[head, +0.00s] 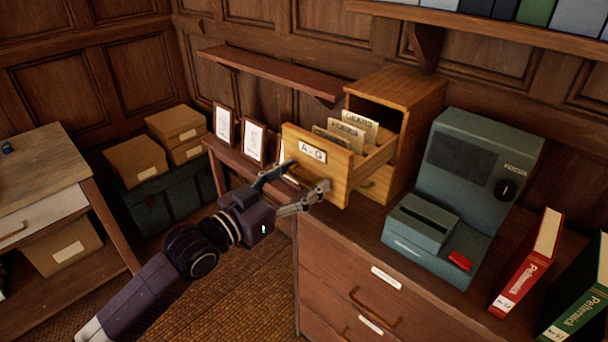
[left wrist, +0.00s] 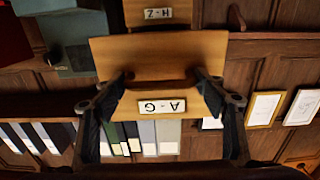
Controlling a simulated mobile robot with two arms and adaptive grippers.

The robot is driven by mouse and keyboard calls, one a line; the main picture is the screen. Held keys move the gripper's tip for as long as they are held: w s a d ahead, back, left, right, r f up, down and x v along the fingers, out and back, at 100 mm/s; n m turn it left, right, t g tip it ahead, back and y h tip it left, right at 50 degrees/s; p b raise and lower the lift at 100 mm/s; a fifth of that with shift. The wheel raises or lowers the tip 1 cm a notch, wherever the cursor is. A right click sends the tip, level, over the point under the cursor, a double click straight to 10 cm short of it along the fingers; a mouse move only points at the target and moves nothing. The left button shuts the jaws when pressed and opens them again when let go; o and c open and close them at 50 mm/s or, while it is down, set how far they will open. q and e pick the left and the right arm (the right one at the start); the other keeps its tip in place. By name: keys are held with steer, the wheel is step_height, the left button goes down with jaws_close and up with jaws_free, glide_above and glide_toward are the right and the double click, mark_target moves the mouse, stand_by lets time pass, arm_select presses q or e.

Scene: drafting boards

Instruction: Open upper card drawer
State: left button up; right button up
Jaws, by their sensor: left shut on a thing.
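The upper card drawer (head: 312,154), labelled A-G, is pulled well out of the wooden card cabinet (head: 410,92). Several cards with tabs (head: 349,132) stand inside it. My left gripper (head: 307,178) is at the drawer's front, below the label, shut on the drawer handle (head: 292,180). In the left wrist view, which is upside down, my left gripper (left wrist: 160,76) has a finger on each side of the handle, against the A-G drawer front (left wrist: 120,52). The H-Z lower drawer (left wrist: 150,32) is shut. My right gripper is in neither view.
A green-grey machine (head: 462,170) stands right of the cabinet, with red and green binders (head: 527,260) beyond it. Framed pictures (head: 255,142) stand to the left. A shelf (head: 275,72) runs along the wall above. Boxes (head: 137,160) sit at the far left.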

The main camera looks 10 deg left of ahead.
arm_select(q)
steer(key=shift+f, duration=0.1)
steer(key=o, duration=1.4)
steer(key=shift+d, duration=0.1)
steer(key=shift+v, duration=6.1)
steer(key=shift+w, duration=0.1)
